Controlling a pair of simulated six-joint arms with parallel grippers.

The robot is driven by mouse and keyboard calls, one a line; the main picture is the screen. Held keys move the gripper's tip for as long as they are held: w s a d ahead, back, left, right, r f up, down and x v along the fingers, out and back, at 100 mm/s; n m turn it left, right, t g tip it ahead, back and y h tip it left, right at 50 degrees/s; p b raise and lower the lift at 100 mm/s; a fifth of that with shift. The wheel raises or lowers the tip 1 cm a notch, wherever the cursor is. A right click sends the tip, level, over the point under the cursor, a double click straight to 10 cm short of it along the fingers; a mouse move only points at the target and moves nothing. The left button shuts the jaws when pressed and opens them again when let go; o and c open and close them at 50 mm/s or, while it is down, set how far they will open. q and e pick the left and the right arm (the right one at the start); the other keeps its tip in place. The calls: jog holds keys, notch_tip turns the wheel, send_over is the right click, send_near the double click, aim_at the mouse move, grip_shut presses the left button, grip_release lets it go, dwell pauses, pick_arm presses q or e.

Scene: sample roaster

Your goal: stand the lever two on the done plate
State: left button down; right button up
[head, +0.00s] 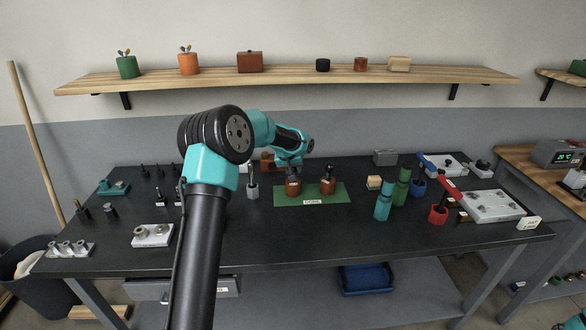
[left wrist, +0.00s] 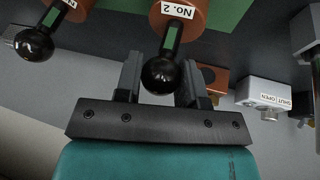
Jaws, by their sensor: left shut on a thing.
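The lever two, an orange-brown base with a "No. 2" label (left wrist: 176,12) and a black stem and ball knob (left wrist: 160,76), is between the fingers of my left gripper (left wrist: 158,68). In the head view its base (head: 293,188) is upright over the left part of the green done plate (head: 312,201); I cannot tell whether it touches. My left gripper (head: 290,166) comes from above and is shut on the lever, hiding its top. A similar lever (head: 328,186) stands on the plate's right part, and its knob (left wrist: 34,44) shows at the wrist view's left.
A grey-handled piece (head: 252,188) stands left of the plate. The bench in front of the plate is clear.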

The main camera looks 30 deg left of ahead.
pick_arm(q)
jog(key=c, duration=0.7)
grip_release()
jog(key=v, duration=1.2)
jog(key=shift+r, duration=0.1)
